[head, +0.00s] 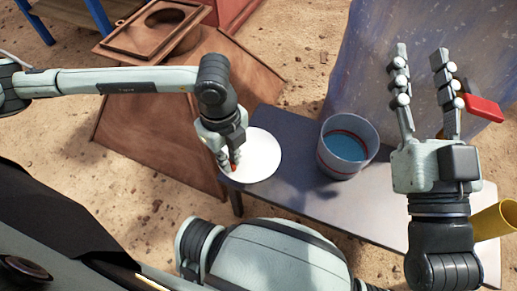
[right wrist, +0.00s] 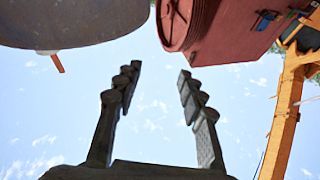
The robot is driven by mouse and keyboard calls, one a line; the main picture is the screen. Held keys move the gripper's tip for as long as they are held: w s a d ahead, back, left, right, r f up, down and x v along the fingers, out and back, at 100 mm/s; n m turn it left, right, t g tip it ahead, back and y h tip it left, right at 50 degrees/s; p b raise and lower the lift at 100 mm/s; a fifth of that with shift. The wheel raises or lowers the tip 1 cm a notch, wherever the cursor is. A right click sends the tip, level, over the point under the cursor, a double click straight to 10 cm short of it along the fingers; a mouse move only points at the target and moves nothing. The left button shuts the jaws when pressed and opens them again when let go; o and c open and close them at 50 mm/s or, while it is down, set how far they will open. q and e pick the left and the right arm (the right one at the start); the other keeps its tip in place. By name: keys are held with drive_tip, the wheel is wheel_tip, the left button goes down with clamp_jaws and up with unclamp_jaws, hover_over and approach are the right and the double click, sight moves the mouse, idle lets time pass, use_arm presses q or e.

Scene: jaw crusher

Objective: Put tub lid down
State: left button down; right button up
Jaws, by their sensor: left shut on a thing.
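The tub lid (head: 262,158) is a white round disc at the left end of the grey table. Whether it rests on the table or is held just above it, I cannot tell. My left gripper (head: 231,167) is shut at the lid's left part, with a small orange-red piece between its fingertips. The tub (head: 347,146) is a grey-blue open bucket with a red band and blue inside, standing on the table right of the lid. My right gripper (head: 420,55) is open and empty, raised right of the tub; its spread fingers also show in the right wrist view (right wrist: 155,85).
The grey table (head: 300,190) has bare room in front of the tub. A brown metal chute (head: 150,130) stands at the left. A large blue-grey panel (head: 385,30) rises behind the tub. A red object (head: 483,108) and a yellow cylinder (head: 495,220) are at the right.

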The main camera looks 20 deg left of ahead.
sight(252, 140)
use_arm(q)
drive_tip(key=w+f, duration=0.1)
drive_tip(key=w, duration=0.2)
drive_tip(key=w+d+f, duration=0.1)
drive_tip(key=w+f, duration=0.1)
drive_tip(key=w, duration=0.1)
drive_tip(key=w+f+b, duration=0.1)
drive_tip(key=w+f, duration=0.1)
drive_tip(key=w, duration=0.1)
drive_tip(key=shift+d+f, duration=0.25)
drive_tip(key=shift+d, duration=0.1)
drive_tip(key=shift+f+b, duration=0.5)
drive_tip(key=shift+f, duration=1.5)
use_arm(e)
drive_tip(key=shift+s+d+r+t+y, duration=0.15)
drive_tip(key=shift+s+d+r+t, duration=0.1)
drive_tip(key=shift+r+t, duration=0.4)
drive_tip(key=shift+s+d+r+t+y, duration=0.1)
drive_tip(key=shift+s+d+r+t, duration=0.2)
drive_tip(key=shift+r+t, duration=0.35)
drive_tip(key=shift+s+d+r+t+y, duration=0.15)
drive_tip(key=shift+s+d+r+t, duration=0.1)
drive_tip(key=shift+r+t, duration=0.4)
use_arm(q)
drive_tip(key=shift+f, duration=0.1)
use_arm(e)
drive_tip(key=shift+r, duration=0.1)
